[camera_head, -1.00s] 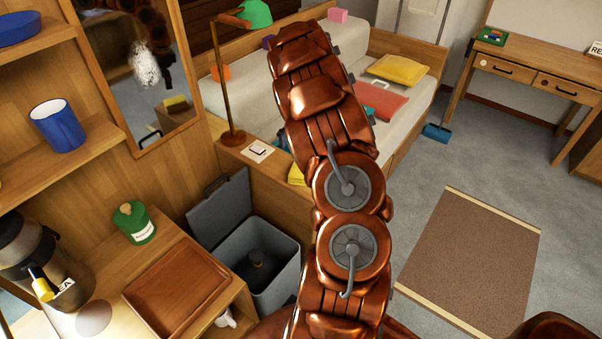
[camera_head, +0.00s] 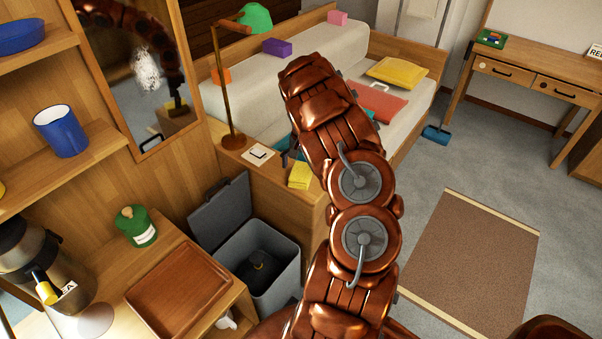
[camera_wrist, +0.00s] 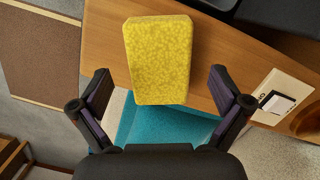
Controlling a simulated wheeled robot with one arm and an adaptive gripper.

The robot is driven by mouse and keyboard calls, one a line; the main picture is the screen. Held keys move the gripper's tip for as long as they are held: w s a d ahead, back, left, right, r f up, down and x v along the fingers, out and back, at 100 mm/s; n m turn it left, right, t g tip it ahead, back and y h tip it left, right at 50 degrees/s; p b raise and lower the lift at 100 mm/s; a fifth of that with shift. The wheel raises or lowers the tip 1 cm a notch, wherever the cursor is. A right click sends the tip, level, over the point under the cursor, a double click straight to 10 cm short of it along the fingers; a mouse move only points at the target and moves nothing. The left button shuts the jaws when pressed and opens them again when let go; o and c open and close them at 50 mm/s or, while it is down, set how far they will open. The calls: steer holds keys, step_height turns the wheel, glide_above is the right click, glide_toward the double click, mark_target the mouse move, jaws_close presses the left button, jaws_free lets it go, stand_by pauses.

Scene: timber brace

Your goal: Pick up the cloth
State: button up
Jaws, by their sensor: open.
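The gap between gripper and cloth is hard to judge, and I see no contact. In the head view my arm hides most of the gripper.
A teal item (camera_wrist: 165,125) lies by the cloth, on the bed side. On the ledge are a switch plate (camera_head: 258,154) and a lamp (camera_head: 228,100). A grey open bin (camera_head: 262,265) stands below.

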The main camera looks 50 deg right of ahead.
steer(key=shift+a+f, duration=0.15)
steer(key=shift+f, duration=0.8)
steer(key=shift+c, duration=0.2)
steer(key=c, duration=1.3)
steer(key=shift+r, duration=0.1)
steer(key=shift+r+b, duration=0.5)
steer(key=shift+r, duration=1)
steer(key=shift+s+a+r, duration=0.15)
steer(key=shift+s, duration=0.2)
steer(key=s+a+b, duration=0.1)
steer(key=s+a, duration=0.1)
steer(key=s, duration=0.2)
steer(key=s+a+r+b, duration=0.1)
steer(key=s+a, duration=0.2)
steer(key=s, duration=0.1)
steer(key=s+a+b, duration=0.1)
steer(key=s+a, duration=0.1)
steer(key=s, duration=0.3)
steer(key=shift+s+a+r, duration=0.1)
steer(key=shift+a+r, duration=0.15)
steer(key=shift+a, duration=0.15)
